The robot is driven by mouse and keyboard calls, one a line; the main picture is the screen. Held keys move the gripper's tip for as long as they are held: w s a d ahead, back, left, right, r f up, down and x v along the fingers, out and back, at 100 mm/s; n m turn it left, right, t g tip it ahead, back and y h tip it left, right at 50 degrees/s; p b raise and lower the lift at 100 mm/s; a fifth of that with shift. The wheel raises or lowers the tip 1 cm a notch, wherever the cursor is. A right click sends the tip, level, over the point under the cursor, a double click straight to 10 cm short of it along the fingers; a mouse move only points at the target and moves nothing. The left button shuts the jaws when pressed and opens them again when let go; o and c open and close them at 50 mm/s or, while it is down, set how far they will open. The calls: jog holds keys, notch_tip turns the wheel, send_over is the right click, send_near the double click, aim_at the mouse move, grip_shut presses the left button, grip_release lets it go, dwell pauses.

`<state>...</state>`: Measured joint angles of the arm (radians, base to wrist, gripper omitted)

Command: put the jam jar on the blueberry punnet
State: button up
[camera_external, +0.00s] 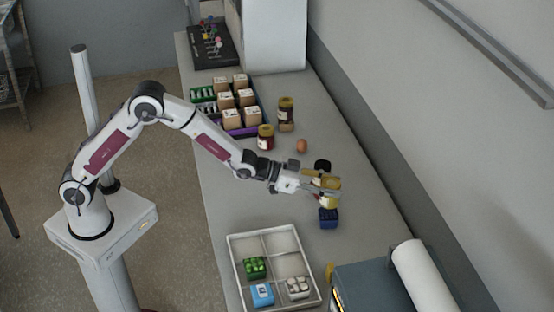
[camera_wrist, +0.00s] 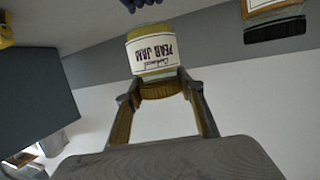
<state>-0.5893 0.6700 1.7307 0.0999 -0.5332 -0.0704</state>
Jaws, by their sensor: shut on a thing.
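The jam jar (camera_wrist: 153,55), with a white "PEAR JAM" label and gold lid, is between my gripper's (camera_wrist: 160,95) fingers in the wrist view, gripped near its lid. In the external view my gripper (camera_external: 313,186) is shut on this jar (camera_external: 329,201), which is upright directly over the dark blue blueberry punnet (camera_external: 328,220). The punnet (camera_wrist: 140,3) shows only as a dark blue edge at the top of the wrist view. I cannot tell for certain whether jar and punnet touch.
A black-lidded jar (camera_external: 322,165) stands just behind my gripper; it also shows in the wrist view (camera_wrist: 272,8). Farther back are two dark jars (camera_external: 286,115) (camera_external: 265,138) and a brown egg (camera_external: 302,146). A divided white tray (camera_external: 289,240) lies in front; a grey block (camera_external: 375,285) is right.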

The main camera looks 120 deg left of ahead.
jog(key=shift+f, duration=1.7)
jog(key=shift+f, duration=0.1)
jog(key=o, duration=1.4)
jog(key=shift+f, duration=0.1)
jog(key=shift+s, duration=0.1)
jog(key=shift+r+v, duration=0.2)
jog(key=shift+v, duration=1.05)
jog(key=v, duration=0.9)
jog(key=shift+s+d+r, duration=0.1)
jog(key=shift+s, duration=0.05)
